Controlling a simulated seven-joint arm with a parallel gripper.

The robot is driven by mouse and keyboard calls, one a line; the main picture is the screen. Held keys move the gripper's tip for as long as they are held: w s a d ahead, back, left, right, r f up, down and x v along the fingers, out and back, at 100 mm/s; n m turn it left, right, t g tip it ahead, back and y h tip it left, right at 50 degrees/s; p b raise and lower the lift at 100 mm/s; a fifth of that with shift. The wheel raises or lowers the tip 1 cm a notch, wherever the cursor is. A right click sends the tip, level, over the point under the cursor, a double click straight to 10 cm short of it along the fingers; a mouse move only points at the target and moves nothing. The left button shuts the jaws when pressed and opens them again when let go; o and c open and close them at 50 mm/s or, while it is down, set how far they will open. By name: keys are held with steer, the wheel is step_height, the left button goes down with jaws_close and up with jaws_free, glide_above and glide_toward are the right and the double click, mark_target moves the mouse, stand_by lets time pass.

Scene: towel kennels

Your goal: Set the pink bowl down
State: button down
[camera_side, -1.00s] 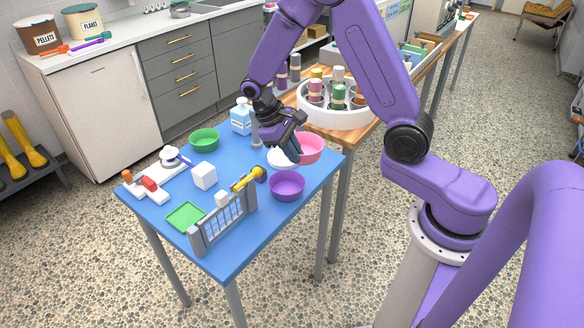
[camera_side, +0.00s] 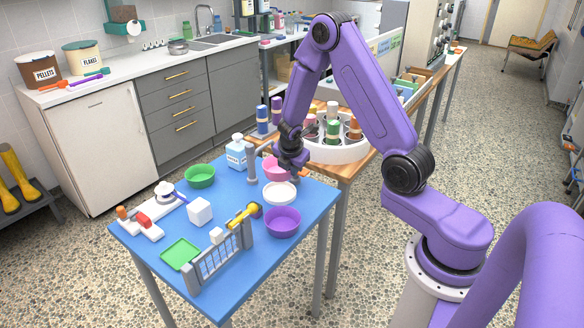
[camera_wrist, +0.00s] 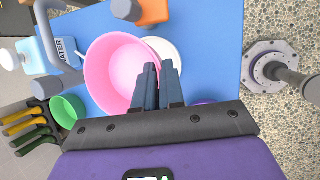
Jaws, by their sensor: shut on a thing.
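In the wrist view the pink bowl (camera_wrist: 112,72) looks upright and empty. My gripper (camera_side: 288,164) is over its right side. In the wrist view my gripper's fingers (camera_wrist: 158,80) are shut on the bowl's near right rim. I cannot tell whether the bowl's base touches the table.
A white round dish (camera_side: 279,192) lies close by, with a purple bowl (camera_side: 282,222) in front. The grey post (camera_side: 252,166) and a water bottle (camera_side: 237,153) stand left of the pink bowl. A green bowl (camera_side: 200,176) is farther left. An orange object (camera_wrist: 153,12) is also near.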

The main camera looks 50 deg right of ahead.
steer(key=shift+f, duration=3.5)
steer(key=shift+f, duration=0.35)
